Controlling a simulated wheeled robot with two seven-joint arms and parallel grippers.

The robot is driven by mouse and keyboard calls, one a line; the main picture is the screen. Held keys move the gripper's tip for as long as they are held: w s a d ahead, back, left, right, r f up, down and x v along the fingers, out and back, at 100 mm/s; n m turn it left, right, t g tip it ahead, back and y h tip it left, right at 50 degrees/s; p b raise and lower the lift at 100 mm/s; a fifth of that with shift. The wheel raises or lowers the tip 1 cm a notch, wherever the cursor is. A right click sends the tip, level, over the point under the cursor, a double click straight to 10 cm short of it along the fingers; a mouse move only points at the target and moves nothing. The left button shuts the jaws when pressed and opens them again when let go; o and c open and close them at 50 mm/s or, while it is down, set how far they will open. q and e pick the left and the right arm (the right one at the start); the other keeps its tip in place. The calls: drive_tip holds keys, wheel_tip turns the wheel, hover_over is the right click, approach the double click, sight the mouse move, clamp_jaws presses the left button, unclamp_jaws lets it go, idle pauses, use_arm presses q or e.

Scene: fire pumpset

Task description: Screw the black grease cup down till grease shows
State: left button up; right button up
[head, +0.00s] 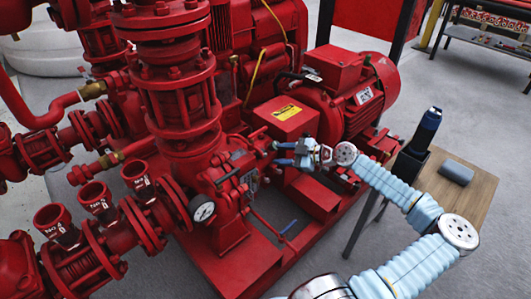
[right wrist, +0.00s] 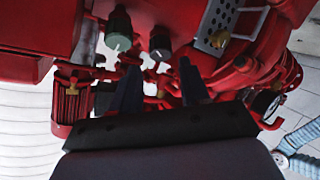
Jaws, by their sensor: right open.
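My right gripper (head: 279,154) reaches in from the right to the pump's bearing housing in the head view. In the right wrist view, the gripper (right wrist: 160,86) is open, its two dark fingers apart with nothing between them. A black cup (right wrist: 160,42), which looks like the black grease cup, stands beyond the gap between the fingertips, apart from them. A dark green cup (right wrist: 119,28) stands to its left, beyond the left finger. I cannot make out either cup clearly in the head view. No grease is visible. My left gripper is not in view.
The red pump (head: 180,115) and motor (head: 350,95) crowd the space around the gripper. A perforated guard (right wrist: 216,22) lies close to the black cup. A pressure gauge (head: 203,211) faces front.

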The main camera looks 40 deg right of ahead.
sight(265, 154)
drive_tip(key=x, duration=0.6)
drive_tip(key=shift+w+a+f, duration=0.15)
drive_tip(key=shift+w+a, duration=0.1)
drive_tip(key=shift+w, duration=0.05)
drive_tip(key=shift+c, duration=0.4)
drive_tip(key=c, duration=0.7)
drive_tip(key=shift+m, duration=0.4)
